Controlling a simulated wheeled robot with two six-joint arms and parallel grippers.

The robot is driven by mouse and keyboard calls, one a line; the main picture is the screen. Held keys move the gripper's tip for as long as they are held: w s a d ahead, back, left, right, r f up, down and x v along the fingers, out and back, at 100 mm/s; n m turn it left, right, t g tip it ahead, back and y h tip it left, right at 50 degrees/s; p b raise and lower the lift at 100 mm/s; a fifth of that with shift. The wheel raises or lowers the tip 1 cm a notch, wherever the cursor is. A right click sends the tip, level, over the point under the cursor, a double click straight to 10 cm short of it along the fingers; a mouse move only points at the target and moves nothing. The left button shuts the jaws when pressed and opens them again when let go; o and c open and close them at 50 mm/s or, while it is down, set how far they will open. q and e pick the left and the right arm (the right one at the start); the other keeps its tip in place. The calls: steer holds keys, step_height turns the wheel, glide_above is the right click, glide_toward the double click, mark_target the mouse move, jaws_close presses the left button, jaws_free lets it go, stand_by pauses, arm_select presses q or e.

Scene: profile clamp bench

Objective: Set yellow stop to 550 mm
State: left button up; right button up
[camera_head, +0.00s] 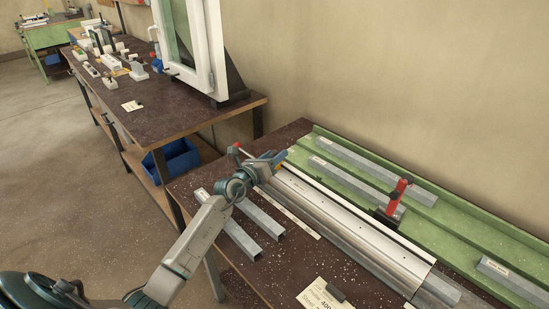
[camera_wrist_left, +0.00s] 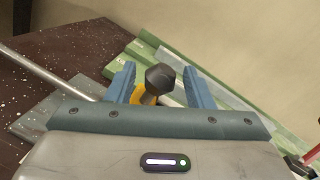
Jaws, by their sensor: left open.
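The yellow stop (camera_wrist_left: 146,98) with its dark knob (camera_wrist_left: 160,78) shows in the left wrist view between the two blue fingers of my left gripper (camera_wrist_left: 160,86). The fingers are open, one on each side of the knob, with a gap visible at both sides. In the head view my left gripper (camera_head: 276,160) is at the far left end of the silver rail (camera_head: 350,232), and it hides most of the stop. A pale strip (camera_head: 290,212) lies along the near side of the rail; its markings are too small to read. My right gripper is in neither view.
A red-handled clamp (camera_head: 398,192) stands upright on the far side of the rail. Grey profiles lie on the green tray (camera_head: 460,238) and two more (camera_head: 236,236) lie on the bench at the left. A paper card (camera_head: 322,292) lies at the front. A thin rod (camera_wrist_left: 48,72) passes left of the gripper.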

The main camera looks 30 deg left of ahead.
arm_select(q)
steer(key=shift+w, duration=0.3)
jaws_close()
steer(key=a+b, duration=0.1)
steer(key=w+a, duration=0.1)
steer(key=a, duration=0.1)
steer(key=a+b, duration=0.1)
steer(key=shift+w+a+f+b, duration=0.1)
steer(key=shift+w+a+b, duration=0.15)
steer(key=shift+a+b, duration=0.1)
steer(key=shift+a, duration=0.1)
jaws_free()
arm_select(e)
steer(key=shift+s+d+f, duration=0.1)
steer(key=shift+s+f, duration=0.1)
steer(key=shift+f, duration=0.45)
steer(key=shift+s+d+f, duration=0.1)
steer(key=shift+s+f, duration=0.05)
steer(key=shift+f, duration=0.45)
